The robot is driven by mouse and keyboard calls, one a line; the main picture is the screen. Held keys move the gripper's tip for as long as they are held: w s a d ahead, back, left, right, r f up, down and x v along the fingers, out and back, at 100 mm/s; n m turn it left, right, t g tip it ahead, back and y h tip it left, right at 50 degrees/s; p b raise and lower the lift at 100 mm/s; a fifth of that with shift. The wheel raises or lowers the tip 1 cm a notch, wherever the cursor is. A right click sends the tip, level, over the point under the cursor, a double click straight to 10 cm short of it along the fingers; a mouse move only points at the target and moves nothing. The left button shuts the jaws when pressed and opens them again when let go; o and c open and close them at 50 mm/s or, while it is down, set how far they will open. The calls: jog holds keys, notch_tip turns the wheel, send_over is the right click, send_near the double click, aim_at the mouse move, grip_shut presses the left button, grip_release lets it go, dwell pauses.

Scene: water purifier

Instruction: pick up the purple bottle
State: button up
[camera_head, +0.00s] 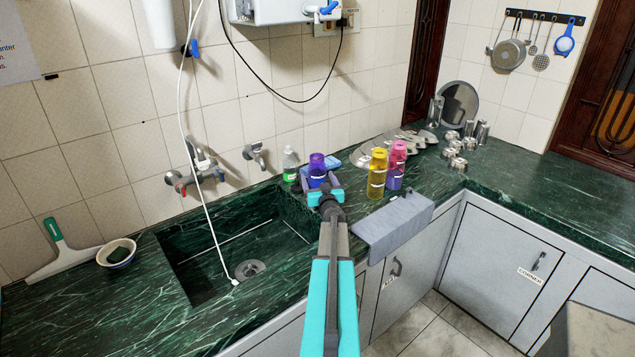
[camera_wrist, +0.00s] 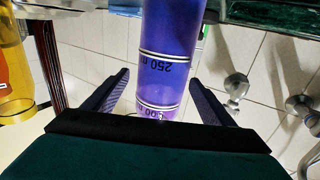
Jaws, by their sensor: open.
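The purple bottle (camera_head: 317,164) stands upright on the green counter at the right edge of the sink. It also shows in the wrist view (camera_wrist: 168,35), with dark lines and "250" printed on it. My gripper (camera_head: 320,181) is at the bottle, with its jaws open. In the wrist view its two dark fingers (camera_wrist: 160,82) lie one on each side of the bottle, with a gap visible on both sides. The lower part of the bottle is hidden behind my gripper in the head view.
A clear bottle with a green label (camera_head: 290,167) stands close on the left. A yellow bottle (camera_head: 377,174) and a pink-and-purple bottle (camera_head: 397,160) stand to the right. A grey cloth (camera_head: 394,228) hangs over the counter's front edge. The sink (camera_head: 215,265) is at left.

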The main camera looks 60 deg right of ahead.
jog(key=shift+w+d, duration=0.1)
jog(key=shift+p+x, duration=1)
jog(key=shift+x, duration=1.45)
jog(key=shift+r, duration=0.15)
jog(key=c, duration=1.8)
jog(key=s+a+r+b, duration=0.1)
jog(key=s+a, duration=0.2)
jog(key=s, duration=0.1)
jog(key=s+a+r+b, duration=0.1)
jog(key=s+a+r, duration=0.1)
jog(key=s+a, duration=0.1)
jog(key=s+a+r, duration=0.2)
jog(key=s+a, duration=0.2)
jog(key=a, duration=0.1)
jog(key=shift+s+b, duration=0.3)
jog(key=shift+b, duration=0.1)
